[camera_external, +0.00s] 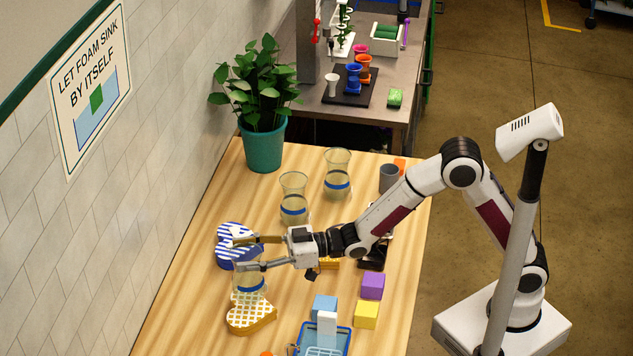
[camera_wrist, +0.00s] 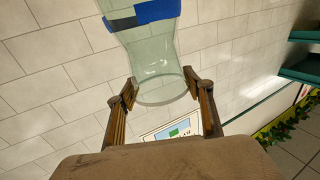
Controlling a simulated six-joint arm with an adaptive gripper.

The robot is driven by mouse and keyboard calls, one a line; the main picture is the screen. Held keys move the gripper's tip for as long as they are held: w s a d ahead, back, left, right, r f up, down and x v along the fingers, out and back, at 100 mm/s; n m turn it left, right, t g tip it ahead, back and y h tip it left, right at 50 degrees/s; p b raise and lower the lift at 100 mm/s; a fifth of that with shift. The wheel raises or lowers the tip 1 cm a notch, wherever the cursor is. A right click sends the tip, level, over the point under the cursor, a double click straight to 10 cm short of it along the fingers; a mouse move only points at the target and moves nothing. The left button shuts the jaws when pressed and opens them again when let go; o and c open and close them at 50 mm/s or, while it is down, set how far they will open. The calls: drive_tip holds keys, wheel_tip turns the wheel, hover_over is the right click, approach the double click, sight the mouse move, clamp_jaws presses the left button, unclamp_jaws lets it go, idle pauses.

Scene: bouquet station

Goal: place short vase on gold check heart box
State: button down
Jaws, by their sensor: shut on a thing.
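The short vase (camera_external: 249,282) is clear glass with a blue band. It also shows in the wrist view (camera_wrist: 150,50), between my gripper's fingers (camera_wrist: 160,88). My gripper (camera_external: 238,254) is shut on the vase and holds it near the table's left side. The gold check heart box (camera_external: 252,320) has a white and gold checked lid. In the external view the vase's lower end overlaps the back part of this lid. I cannot tell whether it touches the lid or hangs just above it.
A blue-and-white striped heart box (camera_external: 225,256) sits just behind the vase. Two taller glass vases (camera_external: 293,200) (camera_external: 337,175) and a potted plant (camera_external: 264,140) stand farther back. Blue, purple (camera_external: 373,286) and yellow (camera_external: 366,314) blocks and a blue basket (camera_external: 334,340) lie to the right.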

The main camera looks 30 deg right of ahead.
drive_tip(key=shift+r, duration=0.15)
drive_tip(key=shift+f, duration=2)
drive_tip(key=c, duration=0.9)
unclamp_jaws()
drive_tip(key=shift+f, duration=0.1)
drive_tip(key=shift+d, duration=0.15)
drive_tip(key=shift+v, duration=5.9)
